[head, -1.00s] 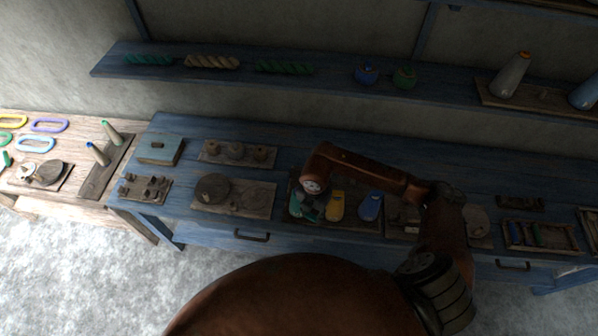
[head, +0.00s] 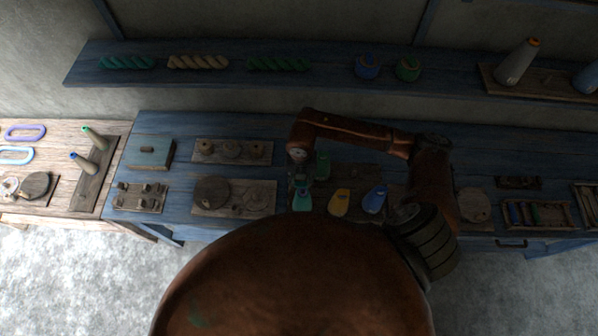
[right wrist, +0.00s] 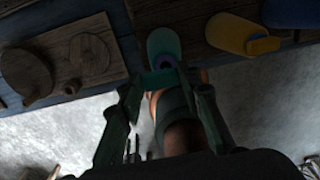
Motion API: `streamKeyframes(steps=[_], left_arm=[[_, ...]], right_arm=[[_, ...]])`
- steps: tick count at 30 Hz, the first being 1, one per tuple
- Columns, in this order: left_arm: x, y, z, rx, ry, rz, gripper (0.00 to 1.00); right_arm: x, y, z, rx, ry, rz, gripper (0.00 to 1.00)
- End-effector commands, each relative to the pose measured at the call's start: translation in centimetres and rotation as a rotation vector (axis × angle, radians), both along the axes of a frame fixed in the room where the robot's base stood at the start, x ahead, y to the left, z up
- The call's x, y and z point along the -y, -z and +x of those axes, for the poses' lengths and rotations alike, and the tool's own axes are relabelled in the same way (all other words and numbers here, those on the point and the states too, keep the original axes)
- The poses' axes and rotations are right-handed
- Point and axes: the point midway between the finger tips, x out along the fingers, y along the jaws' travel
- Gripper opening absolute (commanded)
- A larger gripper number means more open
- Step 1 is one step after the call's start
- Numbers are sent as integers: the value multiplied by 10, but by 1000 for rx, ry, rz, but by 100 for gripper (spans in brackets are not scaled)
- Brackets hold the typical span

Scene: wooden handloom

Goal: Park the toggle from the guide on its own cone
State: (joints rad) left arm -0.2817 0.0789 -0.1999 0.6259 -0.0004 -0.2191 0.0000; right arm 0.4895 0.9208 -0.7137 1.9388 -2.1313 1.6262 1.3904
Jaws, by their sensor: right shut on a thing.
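My right gripper (head: 300,186) is over the front middle of the blue bench, pointing down. In the right wrist view its fingers (right wrist: 164,80) are shut on a small teal piece, which I take to be the toggle; the fingers hide much of it. A rounded teal body (right wrist: 163,45) with a dark blue ring lies just beyond the fingertips; whether it touches the held piece I cannot tell. I cannot pick out the guide. My left gripper is not in view.
A yellow piece (head: 339,203) and a blue piece (head: 374,199) lie right of the gripper. A board with a round disc (head: 211,192) lies to its left. An orange-tipped grey cone (head: 517,64) stands on the back shelf (head: 320,67). Small trays crowd the bench.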

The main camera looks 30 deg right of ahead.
Motion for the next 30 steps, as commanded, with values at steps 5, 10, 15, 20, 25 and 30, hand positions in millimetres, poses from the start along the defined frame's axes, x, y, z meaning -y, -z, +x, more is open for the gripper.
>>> streamKeyframes(steps=[5, 10, 15, 20, 25, 30], left_arm=[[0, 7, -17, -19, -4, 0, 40], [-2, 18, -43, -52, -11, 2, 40], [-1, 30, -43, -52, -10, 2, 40], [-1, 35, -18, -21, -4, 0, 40], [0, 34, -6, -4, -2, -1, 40], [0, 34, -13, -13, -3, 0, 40]], right_arm=[[7, 9, -4, -1, 16, -2, 23], [9, 24, -6, -2, 22, -1, 23], [8, 40, -6, -1, 22, 0, 23], [8, 47, -5, -1, 21, 0, 23], [7, 47, -5, 0, 19, -1, 23], [7, 47, -5, 0, 18, -1, 36]])
